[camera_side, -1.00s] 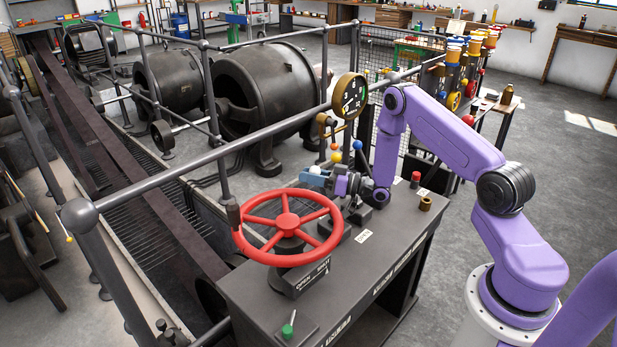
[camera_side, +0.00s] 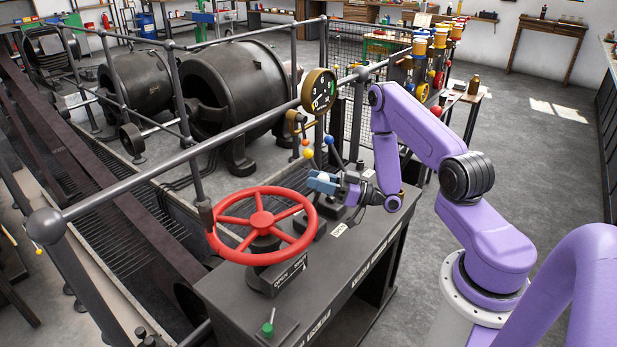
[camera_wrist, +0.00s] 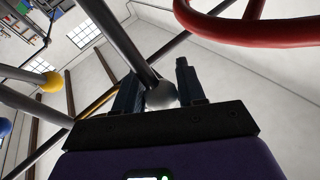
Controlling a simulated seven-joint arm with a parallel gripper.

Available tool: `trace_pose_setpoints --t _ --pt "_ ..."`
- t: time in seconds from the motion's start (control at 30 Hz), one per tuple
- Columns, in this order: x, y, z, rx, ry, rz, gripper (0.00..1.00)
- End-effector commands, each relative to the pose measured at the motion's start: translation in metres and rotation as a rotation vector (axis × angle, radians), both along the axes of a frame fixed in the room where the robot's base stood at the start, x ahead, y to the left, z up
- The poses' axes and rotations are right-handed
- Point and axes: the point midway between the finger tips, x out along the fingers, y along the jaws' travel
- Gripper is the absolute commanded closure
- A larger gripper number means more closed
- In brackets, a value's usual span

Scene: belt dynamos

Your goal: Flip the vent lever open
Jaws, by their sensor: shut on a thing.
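My gripper (camera_side: 322,182) is above the dark console, to the right of the red handwheel. In the wrist view its two dark fingers (camera_wrist: 158,88) stand on either side of a pale grey ball knob (camera_wrist: 161,96) and are shut on it. A dark lever rod (camera_wrist: 122,38) runs from this knob toward the upper left. I take this to be the vent lever, though I cannot read its label.
The red handwheel (camera_side: 262,224) stands close to the gripper and also shows in the wrist view (camera_wrist: 265,30).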

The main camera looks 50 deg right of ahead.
Motion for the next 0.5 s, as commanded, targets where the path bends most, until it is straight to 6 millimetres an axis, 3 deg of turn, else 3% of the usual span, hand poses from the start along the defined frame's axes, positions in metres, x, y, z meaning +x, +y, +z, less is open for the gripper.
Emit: trace_pose_setpoints --t 0.5 --pt "-0.037 0.003 -0.018 0.000 -0.061 0.005 1.00"
